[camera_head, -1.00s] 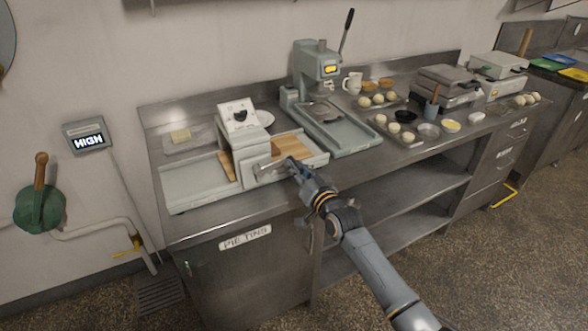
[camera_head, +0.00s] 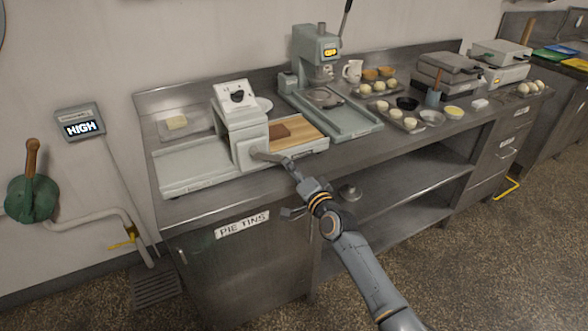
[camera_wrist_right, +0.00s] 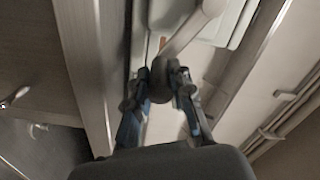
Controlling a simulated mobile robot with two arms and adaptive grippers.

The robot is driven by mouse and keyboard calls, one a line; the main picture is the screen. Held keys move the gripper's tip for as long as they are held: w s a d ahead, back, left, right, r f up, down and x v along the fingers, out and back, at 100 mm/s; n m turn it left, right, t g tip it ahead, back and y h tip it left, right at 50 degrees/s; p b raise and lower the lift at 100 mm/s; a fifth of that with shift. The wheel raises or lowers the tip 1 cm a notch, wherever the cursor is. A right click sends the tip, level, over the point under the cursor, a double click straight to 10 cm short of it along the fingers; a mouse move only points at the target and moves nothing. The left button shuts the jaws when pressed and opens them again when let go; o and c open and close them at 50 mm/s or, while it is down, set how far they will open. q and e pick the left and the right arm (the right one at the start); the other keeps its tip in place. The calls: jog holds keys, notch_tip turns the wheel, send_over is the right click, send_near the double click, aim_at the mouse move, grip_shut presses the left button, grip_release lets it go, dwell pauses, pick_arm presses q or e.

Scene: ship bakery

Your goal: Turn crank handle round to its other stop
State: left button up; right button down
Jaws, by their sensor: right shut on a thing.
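The crank handle (camera_head: 268,156) sticks out from the front of the pale dough-roller machine (camera_head: 240,122) on the steel counter. Its arm slants slightly down to the right, away from the housing. My right gripper (camera_head: 288,165) is at its outer end. In the right wrist view, the crank arm (camera_wrist_right: 190,32) comes down from the upper right to a grip knob (camera_wrist_right: 162,76). My right gripper's fingers (camera_wrist_right: 161,88) are shut on that knob, one on each side. My left gripper is not in view.
The machine's bed (camera_head: 195,165) reaches left and right, with a wooden board (camera_head: 298,140) and a brown slab on the right side. A green press (camera_head: 318,55) stands behind. Open shelves (camera_head: 410,185) lie below the counter.

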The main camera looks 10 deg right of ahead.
jog(key=shift+s+a+f, duration=0.1)
jog(key=shift+f, duration=0.3)
jog(key=c, duration=1.2)
grip_release()
jog(key=shift+o, duration=0.2)
jog(key=shift+r, duration=0.15)
jog(key=v, duration=1.2)
